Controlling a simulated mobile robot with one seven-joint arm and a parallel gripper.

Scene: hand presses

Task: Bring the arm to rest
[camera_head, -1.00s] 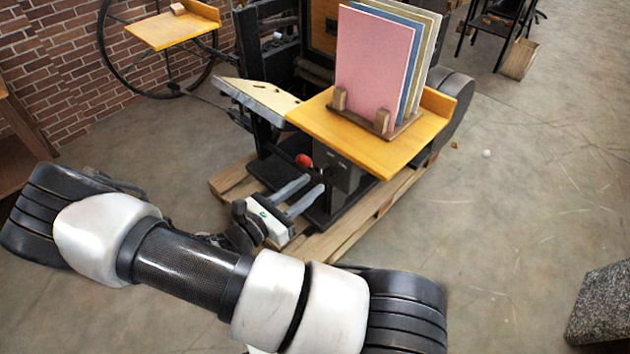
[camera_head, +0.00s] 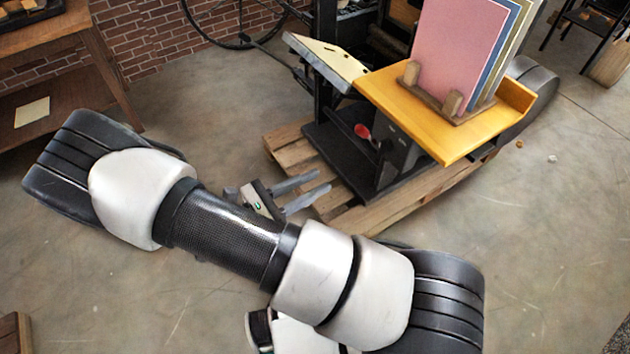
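My arm (camera_head: 225,236) stretches across the lower part of the head view, its white and black links bent. My gripper (camera_head: 310,190) shows just behind the arm. Its two grey fingers point right, spread apart, with nothing between them. It is beside the black base of a press (camera_head: 350,160), above the floor or the pallet edge; the exact height is hard to tell. Part of the wrist is hidden behind the arm.
The press has a yellow-orange shelf (camera_head: 440,132) bearing upright pink, blue and cream boards (camera_head: 455,50) in a wooden rack. A red knob (camera_head: 362,131) is on the press. A wooden pallet (camera_head: 290,143) lies under it. A wooden table (camera_head: 60,45) stands at upper left.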

